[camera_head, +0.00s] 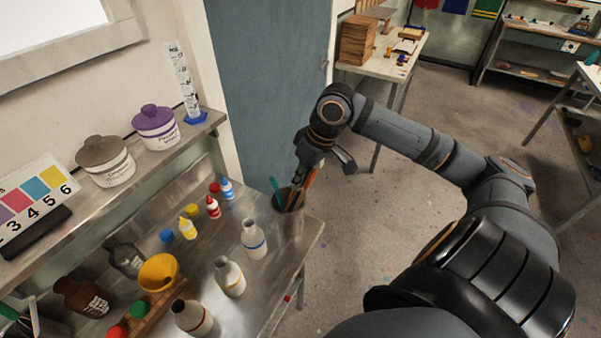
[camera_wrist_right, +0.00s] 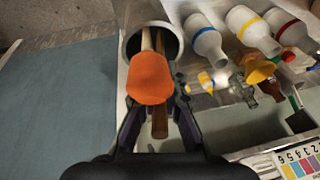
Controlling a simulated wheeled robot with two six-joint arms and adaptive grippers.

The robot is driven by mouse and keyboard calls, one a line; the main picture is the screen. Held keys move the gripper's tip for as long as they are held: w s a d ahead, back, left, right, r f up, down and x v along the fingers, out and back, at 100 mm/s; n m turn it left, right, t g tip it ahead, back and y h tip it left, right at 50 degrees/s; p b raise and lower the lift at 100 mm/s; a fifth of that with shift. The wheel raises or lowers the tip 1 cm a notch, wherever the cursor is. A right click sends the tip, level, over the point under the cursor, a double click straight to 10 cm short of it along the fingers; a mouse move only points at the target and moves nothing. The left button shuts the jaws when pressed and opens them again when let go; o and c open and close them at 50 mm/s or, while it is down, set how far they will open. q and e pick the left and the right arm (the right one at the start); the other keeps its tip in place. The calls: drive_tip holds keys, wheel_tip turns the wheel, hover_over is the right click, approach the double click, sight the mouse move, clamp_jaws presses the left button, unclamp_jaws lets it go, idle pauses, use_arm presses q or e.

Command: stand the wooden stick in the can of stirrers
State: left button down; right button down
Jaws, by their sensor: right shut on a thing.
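The can of stirrers (camera_head: 289,204) stands upright at the near right corner of the metal bench. It also shows in the right wrist view (camera_wrist_right: 178,42), its mouth facing the camera. A stirrer with an orange head (camera_wrist_right: 150,80) leans out of it. A teal stirrer (camera_head: 277,191) leans out on the left. My right gripper (camera_head: 304,176) is just above the can. In the right wrist view it is shut on the brown wooden stick (camera_wrist_right: 160,123), which runs behind the orange head towards the can's mouth. The stick's lower end is hidden. My left gripper is out of view.
White bottles (camera_head: 254,240) stand beside the can, with small paint bottles (camera_head: 188,228) and a yellow funnel (camera_head: 159,271) further left. A shelf with lidded jars (camera_head: 105,160) runs along the wall. The floor right of the bench is clear.

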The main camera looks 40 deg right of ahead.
drive_tip(key=c, duration=1.4)
unclamp_jaws()
drive_tip(key=shift+o, duration=0.2)
drive_tip(key=shift+r, duration=0.15)
wheel_tip(320, 180, up, 10)
drive_tip(key=shift+f, duration=0.15)
